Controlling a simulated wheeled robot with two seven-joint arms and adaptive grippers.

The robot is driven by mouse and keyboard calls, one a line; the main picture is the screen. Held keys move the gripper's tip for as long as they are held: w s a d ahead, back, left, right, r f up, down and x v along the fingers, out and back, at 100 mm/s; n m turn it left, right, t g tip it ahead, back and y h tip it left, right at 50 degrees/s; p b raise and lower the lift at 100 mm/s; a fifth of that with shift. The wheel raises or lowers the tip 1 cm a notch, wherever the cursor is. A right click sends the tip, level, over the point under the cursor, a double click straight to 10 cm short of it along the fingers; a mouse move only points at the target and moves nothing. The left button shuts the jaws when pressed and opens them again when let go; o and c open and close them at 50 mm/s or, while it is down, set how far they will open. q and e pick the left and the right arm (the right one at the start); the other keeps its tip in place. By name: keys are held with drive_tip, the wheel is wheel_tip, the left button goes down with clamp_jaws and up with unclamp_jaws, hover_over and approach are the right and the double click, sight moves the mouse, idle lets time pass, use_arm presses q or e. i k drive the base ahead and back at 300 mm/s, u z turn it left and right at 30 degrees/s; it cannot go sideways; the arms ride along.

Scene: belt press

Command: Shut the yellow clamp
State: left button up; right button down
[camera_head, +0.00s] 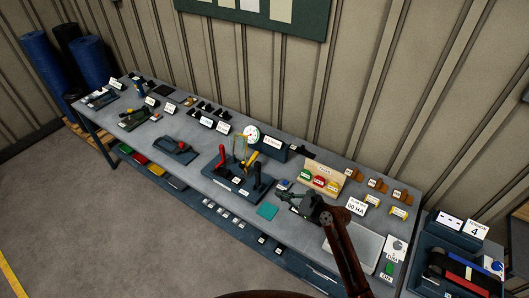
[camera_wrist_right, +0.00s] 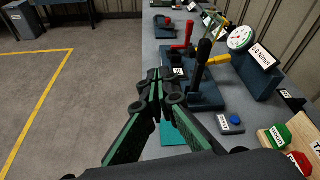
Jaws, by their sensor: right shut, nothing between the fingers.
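The yellow clamp lever (camera_head: 251,160) sits on a dark blue press fixture (camera_head: 236,181) in the middle of the bench. It slants up behind the black upright handle (camera_head: 257,180) and beside the red handle (camera_head: 222,158). In the right wrist view the yellow lever (camera_wrist_right: 220,59) shows partly behind the black handle (camera_wrist_right: 202,62). My right gripper (camera_head: 284,196) is shut and empty, to the right of the fixture and apart from the lever. Its closed fingers (camera_wrist_right: 155,82) show in the right wrist view. My left gripper is not in view.
A round gauge (camera_head: 251,133) stands behind the fixture. A teal pad (camera_head: 267,210) and a small blue button (camera_head: 284,184) lie near my right gripper. A wooden holder (camera_head: 318,179) with coloured knobs and a pale tray (camera_head: 368,250) are farther right.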

sight(243, 165)
drive_tip(key=u, duration=0.05)
drive_tip(key=i, duration=1.15)
